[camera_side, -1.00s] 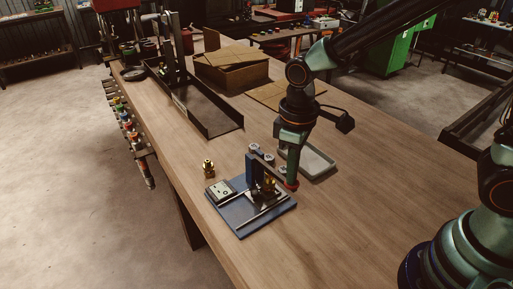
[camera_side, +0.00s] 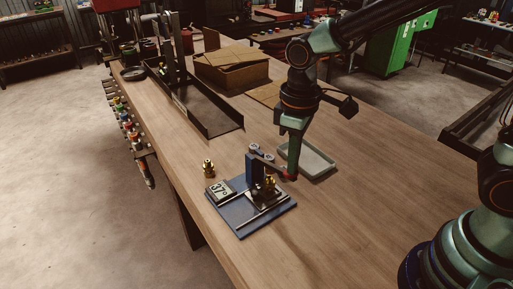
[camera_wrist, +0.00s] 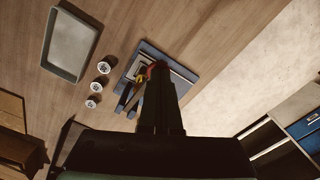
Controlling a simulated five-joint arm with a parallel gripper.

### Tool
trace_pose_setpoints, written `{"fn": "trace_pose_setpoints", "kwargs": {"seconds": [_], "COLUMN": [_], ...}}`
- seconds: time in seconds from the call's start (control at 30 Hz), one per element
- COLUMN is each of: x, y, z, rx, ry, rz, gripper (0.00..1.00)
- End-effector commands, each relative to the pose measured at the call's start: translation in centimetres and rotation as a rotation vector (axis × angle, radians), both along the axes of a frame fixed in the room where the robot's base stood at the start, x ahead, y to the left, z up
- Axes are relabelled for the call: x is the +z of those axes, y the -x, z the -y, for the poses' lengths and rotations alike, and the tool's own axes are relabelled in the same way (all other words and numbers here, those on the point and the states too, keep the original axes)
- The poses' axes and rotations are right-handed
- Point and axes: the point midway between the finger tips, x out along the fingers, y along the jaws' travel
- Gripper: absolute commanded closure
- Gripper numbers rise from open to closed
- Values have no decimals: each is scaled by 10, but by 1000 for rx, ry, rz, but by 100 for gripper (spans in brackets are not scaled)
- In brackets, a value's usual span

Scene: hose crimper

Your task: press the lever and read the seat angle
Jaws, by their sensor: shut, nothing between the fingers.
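The blue gauge fixture (camera_side: 246,232) sits on the bench. Its display (camera_side: 220,191) reads 37°. A brass fitting (camera_side: 270,184) stands in its seat, and the blue upright post (camera_side: 250,168) rises behind it. The lever (camera_side: 268,164) runs from the post toward my gripper and has a red end. My gripper (camera_side: 291,176) is shut and points down at that red end. It seems to touch it, but I cannot tell contact from closeness. In the wrist view the red tip (camera_wrist: 153,68) shows just beyond my gripper, over the fixture (camera_wrist: 180,72). A second brass fitting (camera_side: 208,168) stands loose left of the fixture.
A grey tray (camera_side: 318,163) lies behind my gripper, and it shows in the wrist view (camera_wrist: 52,67). A black open bin (camera_side: 214,122) and a cardboard box (camera_side: 232,78) stand farther back. The bench's right front is clear.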

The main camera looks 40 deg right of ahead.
Motion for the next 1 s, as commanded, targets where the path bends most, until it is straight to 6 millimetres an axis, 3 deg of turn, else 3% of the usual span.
{"fn": "trace_pose_setpoints", "kwargs": {"seconds": [1.0], "x": [74], "y": [0], "z": [0], "rx": [0], "ry": [-1], "rz": [2], "gripper": [100]}}
